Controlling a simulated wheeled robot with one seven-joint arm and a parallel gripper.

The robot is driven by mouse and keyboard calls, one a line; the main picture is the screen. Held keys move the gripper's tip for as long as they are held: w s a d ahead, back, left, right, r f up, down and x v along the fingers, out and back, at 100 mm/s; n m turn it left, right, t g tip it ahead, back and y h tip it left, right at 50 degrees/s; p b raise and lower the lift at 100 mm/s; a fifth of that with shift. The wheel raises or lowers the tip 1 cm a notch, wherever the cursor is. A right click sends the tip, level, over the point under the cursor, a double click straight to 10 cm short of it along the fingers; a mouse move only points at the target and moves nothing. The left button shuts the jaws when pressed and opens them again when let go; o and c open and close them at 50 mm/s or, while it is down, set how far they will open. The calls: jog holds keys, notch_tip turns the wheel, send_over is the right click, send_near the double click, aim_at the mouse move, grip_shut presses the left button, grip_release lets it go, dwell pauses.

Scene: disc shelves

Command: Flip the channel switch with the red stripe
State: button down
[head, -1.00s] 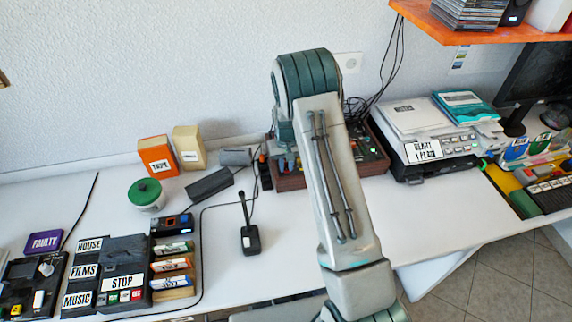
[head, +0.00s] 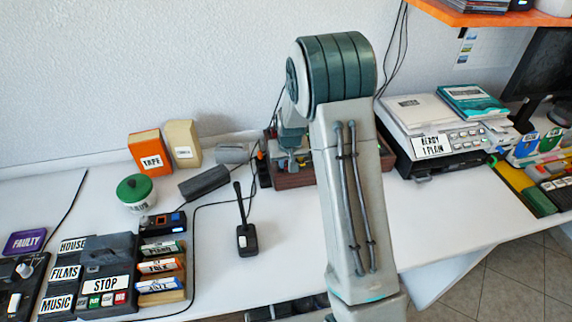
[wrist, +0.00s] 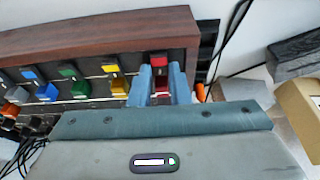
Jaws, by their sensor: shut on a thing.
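The mixer box (wrist: 95,38) with a red-brown wooden side fills the upper left of the wrist view. Its dark panel carries a row of coloured switches. The red switch (wrist: 159,60) is at the right end of the row, and my gripper (wrist: 160,80) is shut on it, with a blue-grey finger on each side. The fingers hide part of it, so I cannot tell its position. In the head view the mixer box (head: 292,180) stands at the back of the desk, largely hidden behind my arm.
Yellow (wrist: 120,86), green (wrist: 68,73) and blue (wrist: 33,74) switches line up left of the red one. A printer (head: 425,125) stands right of the mixer. Cables run behind.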

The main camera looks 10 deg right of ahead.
jog(key=c, duration=1.6)
grip_release()
jog(key=shift+c, duration=0.2)
jog(key=shift+r, duration=0.1)
jog(key=v, duration=1.3)
jog(key=shift+r+b, duration=0.3)
jog(key=shift+b, duration=0.05)
jog(key=shift+s, duration=0.1)
